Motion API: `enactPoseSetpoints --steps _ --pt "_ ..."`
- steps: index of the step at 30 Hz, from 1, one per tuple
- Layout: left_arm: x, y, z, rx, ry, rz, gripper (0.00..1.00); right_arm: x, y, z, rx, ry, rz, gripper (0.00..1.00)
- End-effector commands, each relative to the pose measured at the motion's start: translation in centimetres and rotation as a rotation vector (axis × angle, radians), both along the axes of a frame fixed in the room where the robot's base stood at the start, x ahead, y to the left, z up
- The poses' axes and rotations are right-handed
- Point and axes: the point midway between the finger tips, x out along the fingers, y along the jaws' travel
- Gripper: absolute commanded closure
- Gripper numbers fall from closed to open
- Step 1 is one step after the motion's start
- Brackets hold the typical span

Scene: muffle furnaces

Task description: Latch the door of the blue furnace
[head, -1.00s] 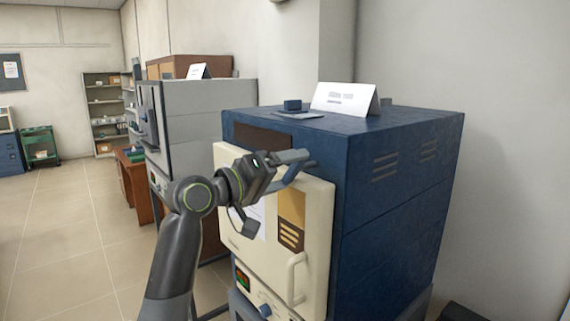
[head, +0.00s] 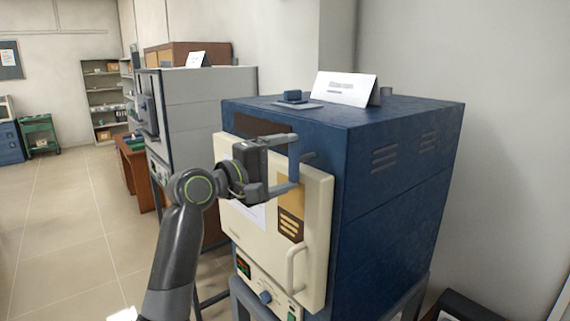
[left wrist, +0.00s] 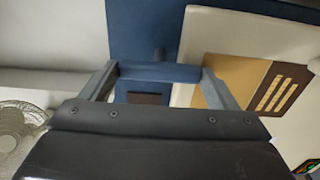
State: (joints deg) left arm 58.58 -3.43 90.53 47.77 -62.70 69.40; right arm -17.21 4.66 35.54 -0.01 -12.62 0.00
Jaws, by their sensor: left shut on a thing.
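The blue furnace (head: 400,180) stands at the centre right, with its cream door (head: 255,225) across its front; whether the door is fully flush is hard to tell. A blue latch handle (head: 293,162) stands roughly upright at the door's upper right edge, with a short grey stub behind it. My left gripper (head: 291,163) is shut on this handle, one finger above and one below. My right gripper is not in view.
A pale door pull (head: 291,275) and a control panel (head: 262,290) are low on the furnace front. A grey furnace (head: 195,100) stands behind left. Floor at left is clear.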

Motion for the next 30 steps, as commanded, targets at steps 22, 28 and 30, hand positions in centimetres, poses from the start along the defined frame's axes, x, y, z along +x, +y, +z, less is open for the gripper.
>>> enactPoseSetpoints --steps 22,28,30 --pt "0.03 0.02 -0.06 -0.009 0.015 0.0 0.0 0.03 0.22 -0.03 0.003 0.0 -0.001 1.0" --pt "-0.15 0.31 -0.12 -0.009 0.013 0.001 0.0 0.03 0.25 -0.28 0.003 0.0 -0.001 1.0" --pt "-0.44 0.82 -0.2 -0.009 0.011 0.001 0.0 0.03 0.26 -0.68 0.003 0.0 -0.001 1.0"
